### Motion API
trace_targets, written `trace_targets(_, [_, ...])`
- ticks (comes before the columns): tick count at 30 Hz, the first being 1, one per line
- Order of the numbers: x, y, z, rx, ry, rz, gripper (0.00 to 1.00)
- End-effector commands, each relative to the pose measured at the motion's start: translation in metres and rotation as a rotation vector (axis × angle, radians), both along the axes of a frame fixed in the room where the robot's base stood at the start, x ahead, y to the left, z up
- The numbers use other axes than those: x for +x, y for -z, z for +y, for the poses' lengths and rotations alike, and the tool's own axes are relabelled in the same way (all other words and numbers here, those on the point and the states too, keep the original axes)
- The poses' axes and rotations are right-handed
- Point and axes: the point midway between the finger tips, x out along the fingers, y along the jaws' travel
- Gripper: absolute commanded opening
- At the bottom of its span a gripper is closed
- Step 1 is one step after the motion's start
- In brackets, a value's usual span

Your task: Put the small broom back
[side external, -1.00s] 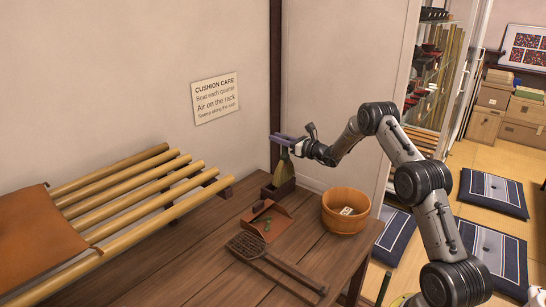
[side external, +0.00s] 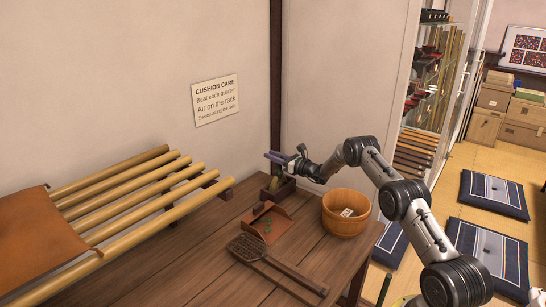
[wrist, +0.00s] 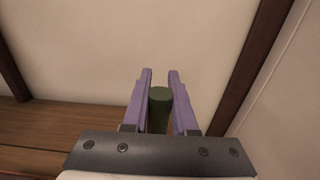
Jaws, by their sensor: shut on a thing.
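The small broom is mostly hidden in the side view, where a green part (side external: 276,182) shows below my fingers. In the wrist view, its dark green round handle end (wrist: 159,97) stands between the purple fingers. My gripper (side external: 276,158) is shut on the handle, and the fingers also show in the wrist view (wrist: 159,88). The broom is roughly upright, its lower end down inside a small dark wooden box (side external: 285,192) at the back of the table. I cannot tell whether it touches the box floor.
A reddish dustpan (side external: 278,231) with green bits lies just in front of the box. A wooden tub (side external: 345,222) stands to the right and a woven beater (side external: 262,252) lies in front. A bamboo rack (side external: 150,215) is at left; the wall is close behind.

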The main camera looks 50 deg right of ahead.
Motion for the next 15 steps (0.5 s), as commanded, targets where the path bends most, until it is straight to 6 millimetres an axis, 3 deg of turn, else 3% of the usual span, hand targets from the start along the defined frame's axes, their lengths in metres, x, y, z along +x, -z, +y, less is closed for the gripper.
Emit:
trace_targets(8, [-0.0001,0.0025,-0.0001,0.0,0.0,0.0,0.0])
trace_targets(9, [-0.0002,0.0033,-0.0001,0.001,0.0,0.001,0.29])
trace_targets(13, [-0.0002,0.0031,0.0,0.001,0.0,0.001,0.53])
trace_targets(15, [-0.0002,0.003,0.0,0.001,0.001,0.001,0.56])
